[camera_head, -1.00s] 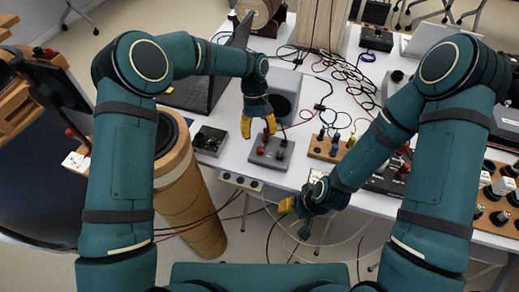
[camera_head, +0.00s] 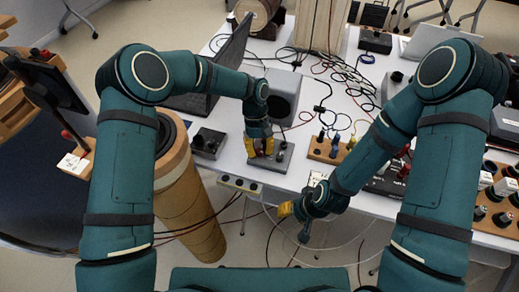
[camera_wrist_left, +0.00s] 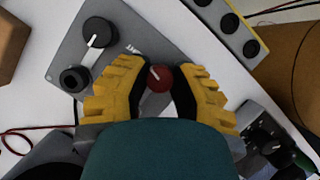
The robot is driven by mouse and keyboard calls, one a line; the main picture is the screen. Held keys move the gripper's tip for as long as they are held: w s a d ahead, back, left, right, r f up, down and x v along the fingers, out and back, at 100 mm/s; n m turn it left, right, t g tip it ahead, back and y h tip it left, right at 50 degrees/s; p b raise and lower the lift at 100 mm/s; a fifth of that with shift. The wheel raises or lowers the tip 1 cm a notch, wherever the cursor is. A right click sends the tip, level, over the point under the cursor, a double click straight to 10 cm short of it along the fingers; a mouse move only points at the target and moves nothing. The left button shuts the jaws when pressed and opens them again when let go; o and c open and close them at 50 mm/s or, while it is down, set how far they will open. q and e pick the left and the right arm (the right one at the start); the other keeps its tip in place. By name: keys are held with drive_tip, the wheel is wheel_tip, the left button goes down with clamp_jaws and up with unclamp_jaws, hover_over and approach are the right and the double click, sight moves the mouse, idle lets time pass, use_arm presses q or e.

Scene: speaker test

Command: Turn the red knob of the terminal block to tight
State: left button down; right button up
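The terminal block is a grey plate (camera_head: 284,160) near the table's front edge. It also shows in the left wrist view (camera_wrist_left: 122,30) with two black knobs and the red knob (camera_wrist_left: 160,80). The red knob's white mark points to the upper left there. My left gripper (camera_head: 262,154) is down at the block. In the wrist view its yellow fingers (camera_wrist_left: 163,77) stand on either side of the red knob, apparently with small gaps; contact is unclear. My right gripper (camera_head: 287,209) hangs in front of the table, away from the block; its finger opening is unclear.
A small black box (camera_head: 208,142) stands left of the block, a grey speaker (camera_head: 282,92) behind it. A wooden board with coloured plugs (camera_head: 327,149) is to its right. Loose red and black cables (camera_head: 345,75) lie behind. A wooden cylinder (camera_head: 190,205) stands in front.

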use_arm(q)
drive_tip(key=shift+m, duration=0.4)
drive_tip(key=shift+m+y, duration=0.5)
drive_tip(key=shift+m, duration=0.5)
drive_tip(key=m+y+p, duration=0.1)
drive_tip(key=m, duration=0.2)
drive_tip(key=shift+m, duration=0.3)
drive_tip(key=m+y, duration=0.1)
drive_tip(key=m, duration=0.2)
drive_tip(key=m+t+y, duration=0.1)
drive_tip(key=m, duration=0.2)
drive_tip(key=shift+s, duration=0.1)
drive_tip(key=shift+f+y, duration=0.1)
drive_tip(key=shift+y, duration=0.2)
drive_tip(key=c, duration=0.8)
unclamp_jaws()
